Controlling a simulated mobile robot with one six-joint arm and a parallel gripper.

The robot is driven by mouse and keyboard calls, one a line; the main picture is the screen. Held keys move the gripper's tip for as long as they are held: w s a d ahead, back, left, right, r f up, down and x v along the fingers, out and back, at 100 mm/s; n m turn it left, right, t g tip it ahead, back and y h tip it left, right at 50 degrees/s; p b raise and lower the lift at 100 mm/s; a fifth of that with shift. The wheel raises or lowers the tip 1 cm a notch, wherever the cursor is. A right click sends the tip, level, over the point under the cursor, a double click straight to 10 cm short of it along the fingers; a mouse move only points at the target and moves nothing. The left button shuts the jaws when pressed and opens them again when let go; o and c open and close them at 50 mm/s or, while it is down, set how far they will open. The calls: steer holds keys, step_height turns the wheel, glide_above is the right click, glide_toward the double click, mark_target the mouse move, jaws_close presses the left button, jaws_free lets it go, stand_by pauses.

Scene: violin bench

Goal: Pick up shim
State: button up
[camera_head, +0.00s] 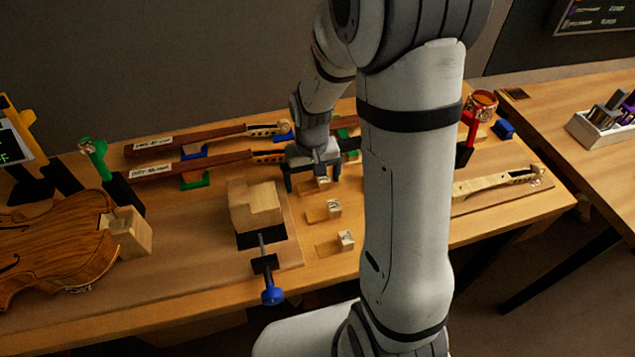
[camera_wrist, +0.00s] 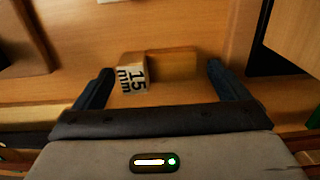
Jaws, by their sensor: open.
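Several small wooden shims sit on the bench, each a thin pale plate with a raised, labelled end block. The farthest shim (camera_head: 322,184) is under my gripper (camera_head: 312,181), partly hidden by it. In the wrist view, a shim marked "15 mm" (camera_wrist: 172,66) lies between the two dark fingers of my gripper (camera_wrist: 159,70). The fingers are open, with a gap on each side of the shim. A middle shim (camera_head: 330,209) and a nearer shim (camera_head: 345,240) stand toward the bench's front edge; their labels are too small to read.
A stepped wooden block (camera_head: 254,205) with a blue-handled clamp (camera_head: 270,285) stands left of the shims. Violin necks (camera_head: 190,137) lie on supports behind. A violin body (camera_head: 55,240) is at the left. A pale neck (camera_head: 495,181) lies on the right.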

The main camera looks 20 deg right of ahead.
steer(key=shift+c, duration=0.4)
steer(key=c, duration=1)
steer(key=shift+r, duration=0.1)
